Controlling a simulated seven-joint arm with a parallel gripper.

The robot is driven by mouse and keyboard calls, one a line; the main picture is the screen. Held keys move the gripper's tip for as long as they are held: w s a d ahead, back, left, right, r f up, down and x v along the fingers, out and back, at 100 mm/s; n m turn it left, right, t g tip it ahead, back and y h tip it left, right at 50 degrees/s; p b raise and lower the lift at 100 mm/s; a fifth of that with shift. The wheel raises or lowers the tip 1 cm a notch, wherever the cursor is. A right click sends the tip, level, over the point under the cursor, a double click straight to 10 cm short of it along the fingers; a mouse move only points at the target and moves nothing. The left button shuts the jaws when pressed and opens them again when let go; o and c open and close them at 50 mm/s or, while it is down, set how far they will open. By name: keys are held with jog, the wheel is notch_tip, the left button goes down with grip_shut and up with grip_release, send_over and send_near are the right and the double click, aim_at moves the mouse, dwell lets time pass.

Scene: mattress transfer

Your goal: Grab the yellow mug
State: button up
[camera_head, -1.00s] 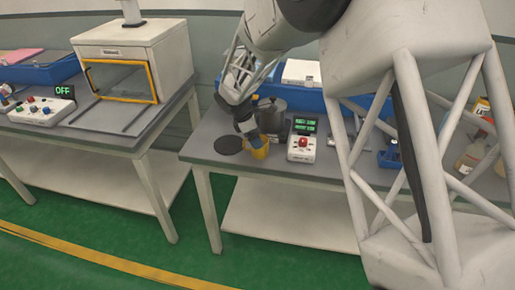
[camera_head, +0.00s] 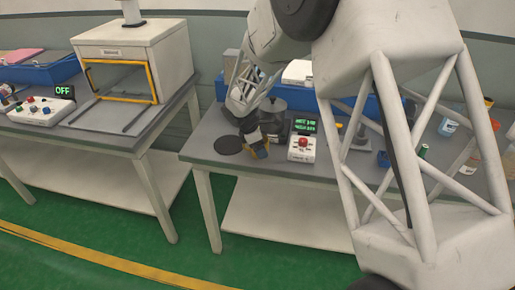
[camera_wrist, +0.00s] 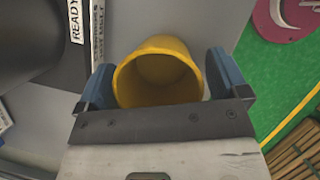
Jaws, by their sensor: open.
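The yellow mug (camera_head: 262,153) is on the grey table near its front edge, mostly hidden by my gripper (camera_head: 256,143) in the head view. In the wrist view the mug (camera_wrist: 157,72) shows its open mouth toward the camera. My gripper (camera_wrist: 160,84) is open, with one blue finger on each side of the mug. A narrow gap shows on the right side; on the left, the finger is very close to the mug, and I cannot tell whether it touches.
A dark round disc (camera_head: 228,145) lies left of the mug. A dark grey pot (camera_head: 272,106) stands behind it. A white control box (camera_head: 303,149) with a red button is close on the right, below a green-lit display (camera_head: 305,125). A blue bin (camera_head: 370,105) is behind.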

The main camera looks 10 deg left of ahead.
jog(key=shift+c, duration=0.2)
jog(key=c, duration=0.9)
jog(key=shift+c, duration=0.2)
jog(key=shift+r, duration=0.1)
jog(key=shift+r, duration=0.8)
notch_tip(320, 180, up, 2)
jog(key=s+d, duration=0.3)
jog(key=s, duration=0.4)
jog(key=s+d+r, duration=0.1)
jog(key=s+d, duration=0.2)
jog(key=s, duration=0.4)
jog(key=shift+s+d, duration=0.25)
jog(key=shift+d, duration=0.15)
jog(key=shift+r, duration=0.1)
